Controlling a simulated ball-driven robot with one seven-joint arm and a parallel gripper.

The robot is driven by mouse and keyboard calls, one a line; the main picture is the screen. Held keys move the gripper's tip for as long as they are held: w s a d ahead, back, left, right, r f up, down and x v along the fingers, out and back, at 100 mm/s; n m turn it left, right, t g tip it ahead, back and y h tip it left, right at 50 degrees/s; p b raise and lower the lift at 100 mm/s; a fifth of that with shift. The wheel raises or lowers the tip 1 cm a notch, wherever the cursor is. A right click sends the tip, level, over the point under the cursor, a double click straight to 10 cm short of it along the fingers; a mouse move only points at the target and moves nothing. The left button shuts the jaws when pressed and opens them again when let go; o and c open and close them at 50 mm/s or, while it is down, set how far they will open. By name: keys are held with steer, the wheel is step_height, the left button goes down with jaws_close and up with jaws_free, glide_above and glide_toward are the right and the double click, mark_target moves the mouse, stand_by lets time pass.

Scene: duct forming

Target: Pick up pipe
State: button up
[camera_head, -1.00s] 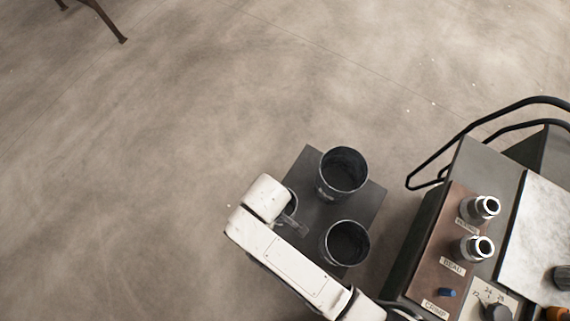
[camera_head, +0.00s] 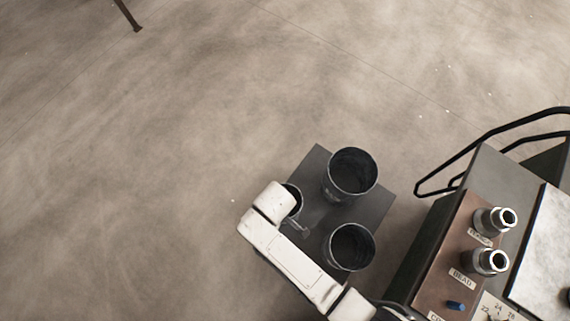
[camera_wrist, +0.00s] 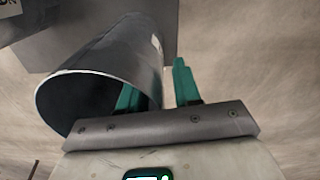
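Three dark grey metal pipes stand upright on a dark square plate (camera_head: 316,165) in the head view. One pipe (camera_head: 350,190) is at the back, one pipe (camera_head: 349,250) at the front right, and the left pipe (camera_head: 297,192) is partly hidden by my arm. In the wrist view a pipe (camera_wrist: 125,45) shows its open round end towards me. My gripper (camera_wrist: 157,88) has two green fingers. One finger reaches inside the pipe's mouth and the other is outside, with the wall between them. A gap shows beside the outer finger, so the gripper looks open.
A cart or machine (camera_head: 445,240) with a brown panel, two metal cylinders and a black rail stands to the right of the plate. A dark leg (camera_head: 128,15) is at the top left. The concrete floor is clear to the left and behind.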

jaws_close()
stand_by(1.4)
